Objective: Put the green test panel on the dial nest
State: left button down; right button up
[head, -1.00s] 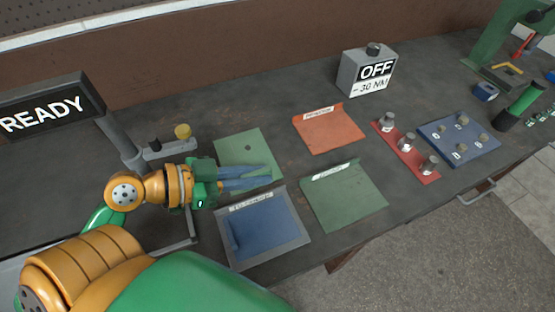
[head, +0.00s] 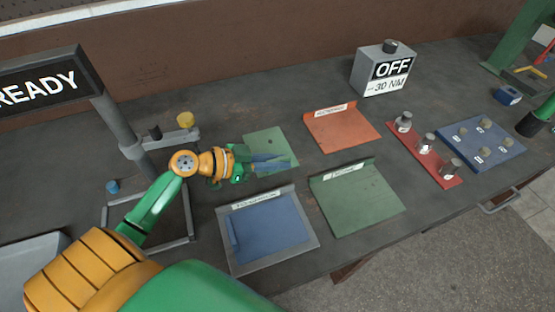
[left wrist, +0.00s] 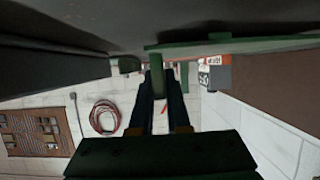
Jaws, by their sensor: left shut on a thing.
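The green test panel (head: 262,139) is a flat pale green square left of centre in the head view. My left gripper (head: 268,162) is shut on it, with the fingers reaching over its near part from the left. The panel shows almost edge-on in the left wrist view (left wrist: 225,46), beyond the fingers. I cannot tell how high it is above the bench. At the left, a grey stand arm (head: 165,144) with a yellow round part and a grey frame (head: 188,215) are probably the dial nest; my arm hides part of them. My right gripper is not in view.
A READY sign (head: 40,90) stands on a post at the left. In front of the panel are a blue tray (head: 268,228) and a green mat (head: 358,198). An orange mat (head: 342,128) lies to its right. Farther right are an OFF box (head: 382,70), red rack (head: 432,162) and blue board (head: 480,143).

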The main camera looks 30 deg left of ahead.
pick_arm(q)
jog(key=shift+f, duration=0.15)
jog(key=c, duration=0.9)
grip_release()
